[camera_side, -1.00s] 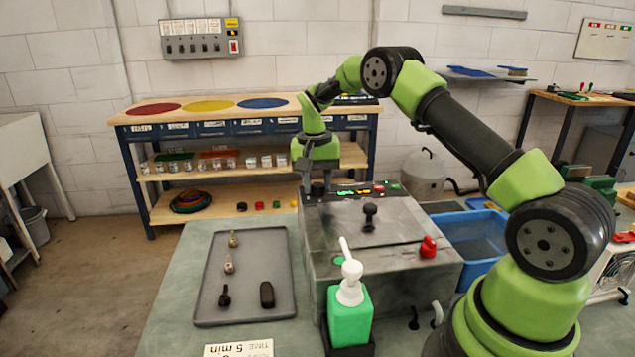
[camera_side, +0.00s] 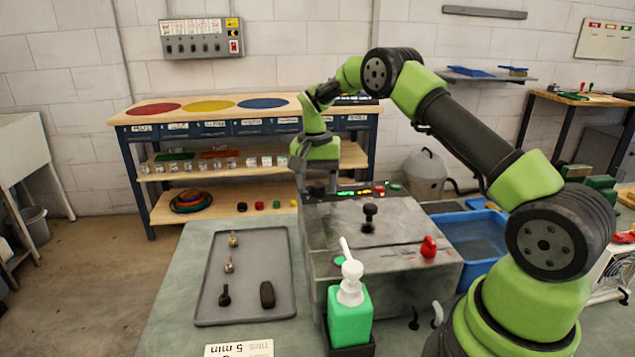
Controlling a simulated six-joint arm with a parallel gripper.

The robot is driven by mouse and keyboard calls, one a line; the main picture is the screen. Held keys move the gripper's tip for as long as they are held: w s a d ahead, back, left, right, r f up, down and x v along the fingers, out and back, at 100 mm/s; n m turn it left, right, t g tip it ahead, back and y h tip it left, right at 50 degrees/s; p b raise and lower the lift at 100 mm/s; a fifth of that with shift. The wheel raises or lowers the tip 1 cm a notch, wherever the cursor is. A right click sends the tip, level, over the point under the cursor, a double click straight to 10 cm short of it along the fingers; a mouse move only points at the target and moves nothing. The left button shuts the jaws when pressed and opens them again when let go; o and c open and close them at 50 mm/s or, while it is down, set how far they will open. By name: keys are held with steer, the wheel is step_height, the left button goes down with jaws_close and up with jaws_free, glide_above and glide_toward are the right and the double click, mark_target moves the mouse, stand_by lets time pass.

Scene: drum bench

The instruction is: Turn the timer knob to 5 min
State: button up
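The grey metal machine (camera_side: 375,262) stands on the bench, with a raised control strip (camera_side: 352,192) of small coloured buttons along its far edge. My gripper (camera_side: 318,191) points down at the left end of that strip. Its fingers are small and dark here, and I cannot tell whether they are open or shut. No timer knob shows clearly; that end of the strip is covered by my gripper. A white card (camera_side: 238,349) reading "TIME 5 min", upside down in the picture, lies at the bench's front edge.
A black knob handle (camera_side: 369,217) stands on the machine's lid and a red knob (camera_side: 428,247) at its right. A green pump bottle (camera_side: 349,318) stands in front. A grey tray (camera_side: 245,308) with several small parts lies left. A blue bin (camera_side: 470,232) is right.

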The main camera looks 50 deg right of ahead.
mark_target(315, 185)
step_height(315, 185, up, 10)
steer(key=shift+w, duration=0.2)
stand_by(0.4)
steer(key=shift+a, duration=0.15)
steer(key=s+a+r+n+t, duration=0.4)
steer(key=s+a+r, duration=0.55)
steer(key=r, duration=0.25)
steer(key=s+a+f+n+t+y, duration=0.1)
steer(key=s+a+n+t, duration=0.1)
steer(key=s, duration=0.6)
steer(key=s+a+f+n+t+y, duration=0.1)
steer(key=s+a+f+n, duration=0.1)
steer(key=s+a, duration=0.3)
steer(key=s, duration=0.2)
steer(key=shift+s+a+t, duration=0.2)
steer(key=shift+s+t, duration=0.2)
